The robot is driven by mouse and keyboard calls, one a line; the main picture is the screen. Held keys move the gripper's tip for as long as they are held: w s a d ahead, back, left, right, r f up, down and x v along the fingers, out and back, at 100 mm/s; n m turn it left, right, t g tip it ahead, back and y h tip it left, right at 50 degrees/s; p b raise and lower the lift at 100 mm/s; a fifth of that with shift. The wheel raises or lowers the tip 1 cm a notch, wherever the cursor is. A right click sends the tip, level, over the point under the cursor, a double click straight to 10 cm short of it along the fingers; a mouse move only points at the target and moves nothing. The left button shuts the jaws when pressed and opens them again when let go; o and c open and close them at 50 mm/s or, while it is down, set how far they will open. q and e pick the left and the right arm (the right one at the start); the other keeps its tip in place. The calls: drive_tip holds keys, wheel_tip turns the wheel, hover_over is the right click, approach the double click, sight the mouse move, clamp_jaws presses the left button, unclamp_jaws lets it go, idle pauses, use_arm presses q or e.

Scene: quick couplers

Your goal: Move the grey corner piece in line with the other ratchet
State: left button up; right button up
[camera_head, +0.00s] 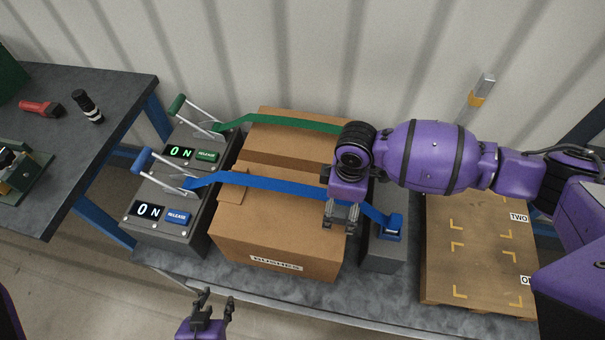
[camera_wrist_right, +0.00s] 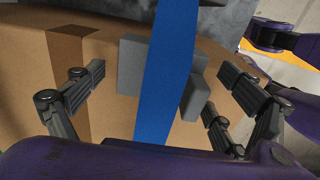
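The grey corner piece (camera_wrist_right: 133,65) shows in the right wrist view at the edge of a cardboard box, with the blue strap (camera_wrist_right: 168,80) crossing over it. My right gripper (camera_wrist_right: 160,88) is open, with its fingers apart on either side of the piece. In the head view my right gripper (camera_head: 340,220) is over the box's right edge and hides the piece. The blue ratchet (camera_head: 163,172) and the green ratchet (camera_head: 196,117) stand on grey blocks at left, each with a strap running right. My left gripper (camera_head: 210,308) is open and empty in front of the bench.
The cardboard box (camera_head: 275,240) sits between the ratchet blocks and a grey anchor block (camera_head: 384,255). A marked wooden board (camera_head: 478,235) lies at right. A side table (camera_head: 60,130) with tools stands at left. My right arm hides the green strap's far end.

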sight(341, 208)
use_arm(q)
drive_tip(key=shift+s+f, duration=0.1)
drive_tip(key=shift+s, duration=0.2)
use_arm(e)
drive_tip(key=shift+r, duration=0.35)
use_arm(q)
drive_tip(key=shift+w+a, duration=0.1)
drive_tip(key=shift+w, duration=0.05)
use_arm(e)
wheel_tip(341, 208, up, 11)
drive_tip(key=shift+r, duration=0.15)
